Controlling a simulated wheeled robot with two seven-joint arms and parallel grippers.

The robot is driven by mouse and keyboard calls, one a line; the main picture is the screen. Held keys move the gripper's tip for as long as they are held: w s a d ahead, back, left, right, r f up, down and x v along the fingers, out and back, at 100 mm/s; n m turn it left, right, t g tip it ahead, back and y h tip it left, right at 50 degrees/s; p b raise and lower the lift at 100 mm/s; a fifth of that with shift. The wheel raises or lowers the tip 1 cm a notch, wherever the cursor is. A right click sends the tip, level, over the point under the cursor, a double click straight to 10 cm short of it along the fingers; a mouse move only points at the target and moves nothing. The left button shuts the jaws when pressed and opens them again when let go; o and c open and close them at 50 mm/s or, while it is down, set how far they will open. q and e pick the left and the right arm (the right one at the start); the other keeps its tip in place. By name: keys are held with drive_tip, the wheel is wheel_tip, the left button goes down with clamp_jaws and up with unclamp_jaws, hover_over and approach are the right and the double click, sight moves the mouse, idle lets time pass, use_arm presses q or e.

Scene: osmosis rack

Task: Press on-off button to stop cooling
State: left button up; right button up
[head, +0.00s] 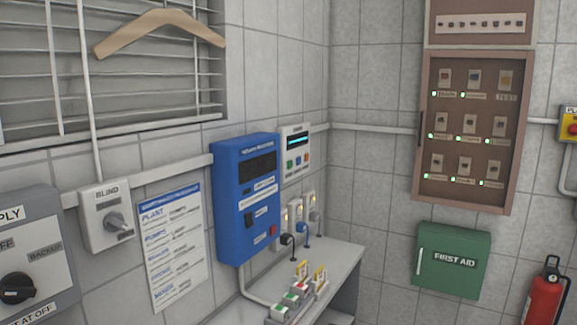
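No on-off button label is readable from here. A small white controller (296,152) with a lit cyan display hangs on the wall near the corner, with green, blue and red buttons in a row below the display. A blue wall box (247,197) to its left has a dark display, a black switch (249,220) and a red button (272,230). I cannot tell which of these runs the cooling. Neither of my grippers is in view.
A grey bench (343,262) below holds a block (290,303) with coloured buttons. Plugged sockets (297,215) are above it. A blind switch (107,218) and supply selector (20,270) are left. A breaker cabinet (468,110), first aid box (453,262) and extinguisher (543,297) are right.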

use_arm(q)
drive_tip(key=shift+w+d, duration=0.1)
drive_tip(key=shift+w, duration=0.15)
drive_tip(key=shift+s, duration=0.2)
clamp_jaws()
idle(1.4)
